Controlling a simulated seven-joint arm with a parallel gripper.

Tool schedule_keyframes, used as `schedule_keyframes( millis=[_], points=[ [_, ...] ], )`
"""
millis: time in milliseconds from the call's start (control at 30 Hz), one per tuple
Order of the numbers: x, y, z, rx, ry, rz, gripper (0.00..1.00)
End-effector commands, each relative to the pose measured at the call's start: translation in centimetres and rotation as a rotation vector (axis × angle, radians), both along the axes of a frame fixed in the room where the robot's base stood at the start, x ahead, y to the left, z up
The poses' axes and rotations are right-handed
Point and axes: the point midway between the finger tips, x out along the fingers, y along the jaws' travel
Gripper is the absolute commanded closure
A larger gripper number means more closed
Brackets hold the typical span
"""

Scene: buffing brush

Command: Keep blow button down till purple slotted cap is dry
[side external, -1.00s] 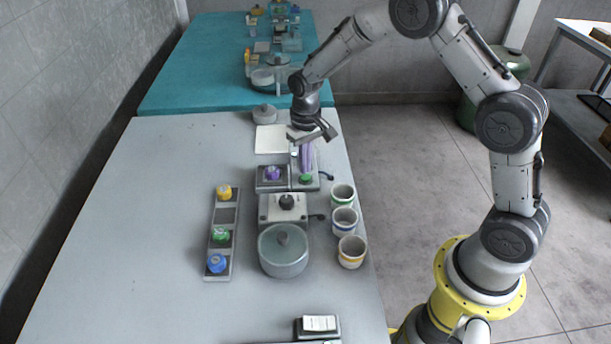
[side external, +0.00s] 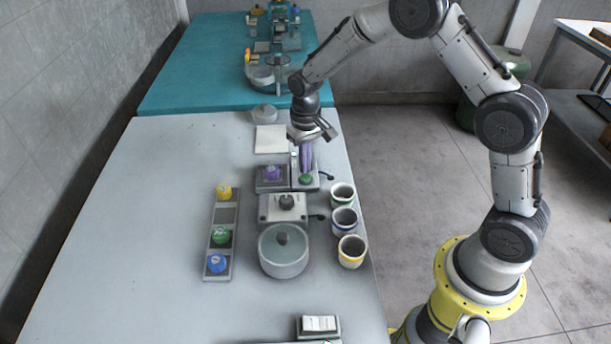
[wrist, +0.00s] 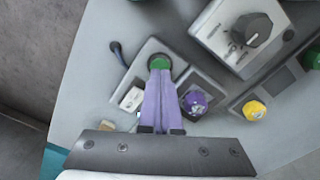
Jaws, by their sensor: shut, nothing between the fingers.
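The purple slotted cap (side external: 271,172) sits on a dark square pad beside the blower unit, and it also shows in the wrist view (wrist: 194,102). The green blow button (side external: 305,181) is on the grey unit just right of the cap; in the wrist view the green button (wrist: 159,61) shows past my fingertips. My gripper (side external: 306,172) is shut and empty, its purple fingers pointing down at the button. In the wrist view the fingertips (wrist: 159,70) overlap the button's near edge; I cannot tell whether they press it. Whether the cap is wet does not show.
A rack (side external: 210,262) at left holds yellow, green and blue caps. A dial unit (side external: 270,212) and a lidded round pot (side external: 283,256) stand in front. Several cups (side external: 343,219) line the right edge. A white pad (side external: 270,138) lies behind. The table's left side is clear.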

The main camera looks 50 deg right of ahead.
Motion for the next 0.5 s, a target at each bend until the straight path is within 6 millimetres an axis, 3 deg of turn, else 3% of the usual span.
schedule_keyframes(
  millis=[500],
  points=[
    [-0.02, 0.01, -0.41, 0.000, 0.001, 0.000, 1.00]
  ],
)
